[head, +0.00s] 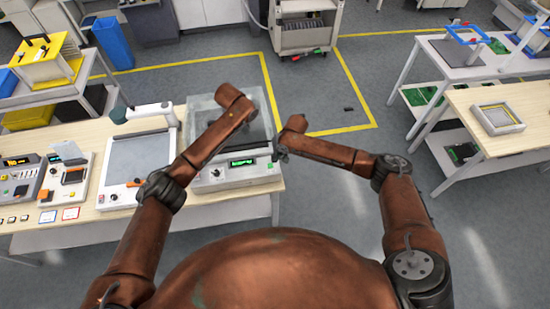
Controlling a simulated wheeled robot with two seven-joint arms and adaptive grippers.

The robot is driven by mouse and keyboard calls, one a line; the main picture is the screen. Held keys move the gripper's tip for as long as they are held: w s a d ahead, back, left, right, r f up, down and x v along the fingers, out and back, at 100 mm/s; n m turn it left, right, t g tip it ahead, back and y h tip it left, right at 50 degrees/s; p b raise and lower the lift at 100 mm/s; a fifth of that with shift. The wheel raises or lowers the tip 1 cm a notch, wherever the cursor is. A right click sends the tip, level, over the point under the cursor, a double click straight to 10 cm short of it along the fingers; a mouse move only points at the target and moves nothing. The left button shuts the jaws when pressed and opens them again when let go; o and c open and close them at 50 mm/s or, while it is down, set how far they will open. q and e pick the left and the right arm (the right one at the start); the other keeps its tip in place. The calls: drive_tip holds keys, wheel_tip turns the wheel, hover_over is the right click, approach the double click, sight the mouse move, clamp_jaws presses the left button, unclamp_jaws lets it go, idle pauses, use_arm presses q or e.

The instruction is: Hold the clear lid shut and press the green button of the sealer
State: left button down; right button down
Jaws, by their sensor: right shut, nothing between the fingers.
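The sealer (207,184) stands at the right end of the left wooden bench, with a lit green display on its front panel. Its clear lid (201,103) covers the top and looks lowered; whether it is fully shut I cannot tell. My left arm reaches over the lid, and its gripper is hidden behind my own arm link, so contact with the lid cannot be seen. My right gripper (281,151) is shut and empty, pointing down by the right front corner of the sealer. The green button cannot be made out; it may be hidden by my right gripper.
A flat grey-topped device (140,155) stands left of the sealer, with small instruments (72,185) further left. A blue bin (113,43) stands behind. A wooden table (515,135) with a tray is at the right. The floor between the benches is open, marked with yellow lines.

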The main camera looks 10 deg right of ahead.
use_arm(q)
drive_tip(key=shift+f, duration=0.3)
drive_tip(key=shift+f, duration=0.1)
drive_tip(key=shift+f, duration=1.15)
drive_tip(key=shift+s+f, duration=0.1)
drive_tip(key=shift+f, duration=0.3)
use_arm(e)
drive_tip(key=shift+s+r, duration=0.1)
